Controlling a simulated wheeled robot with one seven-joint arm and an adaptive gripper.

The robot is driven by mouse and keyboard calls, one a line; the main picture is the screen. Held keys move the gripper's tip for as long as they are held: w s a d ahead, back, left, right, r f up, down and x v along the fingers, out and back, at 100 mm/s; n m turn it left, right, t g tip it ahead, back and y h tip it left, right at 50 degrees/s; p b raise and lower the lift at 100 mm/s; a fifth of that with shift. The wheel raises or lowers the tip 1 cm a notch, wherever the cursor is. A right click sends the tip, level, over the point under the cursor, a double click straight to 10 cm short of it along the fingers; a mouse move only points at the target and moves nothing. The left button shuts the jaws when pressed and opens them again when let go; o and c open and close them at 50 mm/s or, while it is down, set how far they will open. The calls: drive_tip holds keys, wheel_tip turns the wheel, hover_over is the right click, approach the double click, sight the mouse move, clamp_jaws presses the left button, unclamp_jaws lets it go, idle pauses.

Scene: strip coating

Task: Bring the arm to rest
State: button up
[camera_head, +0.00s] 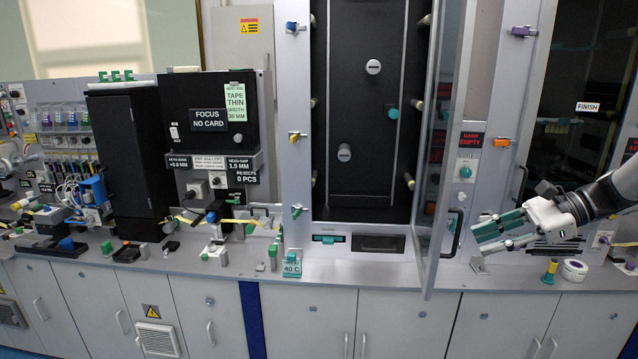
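My gripper (503,232) is at the right of the head view, at the end of my arm, which comes in from the right edge. It is white and grey with teal-green fingers pointing left. The fingers hang above the bench top, in front of the right-hand machine panel and right of the open glass door. I see no object between the fingers, but the gap between them is not clear from this angle.
The open glass door (444,150) stands out from the dark cabinet (361,120), just left of my fingers. A yellow-and-dark spool (550,271) and a white roll (574,270) stand on the bench (520,272) below my gripper. Fixtures crowd the left bench.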

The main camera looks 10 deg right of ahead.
drive_tip(key=s+a+r+n+g+h, duration=0.25)
drive_tip(key=s+a+n, duration=0.2)
drive_tip(key=a, duration=0.45)
drive_tip(key=s+a+r+n+g+h, duration=0.1)
drive_tip(key=s+a+r+n+h, duration=0.25)
drive_tip(key=a, duration=0.55)
drive_tip(key=s+a+f+n+t+h, duration=0.1)
drive_tip(key=s+a+n+t+h, duration=0.2)
drive_tip(key=s+a+n, duration=0.4)
drive_tip(key=s+n+h, duration=0.1)
drive_tip(key=s+n, duration=0.4)
drive_tip(key=shift+s+f+t+h, duration=0.15)
drive_tip(key=shift+f+t+h, duration=0.1)
drive_tip(key=shift+t+h, duration=0.1)
drive_tip(key=shift+d, duration=0.2)
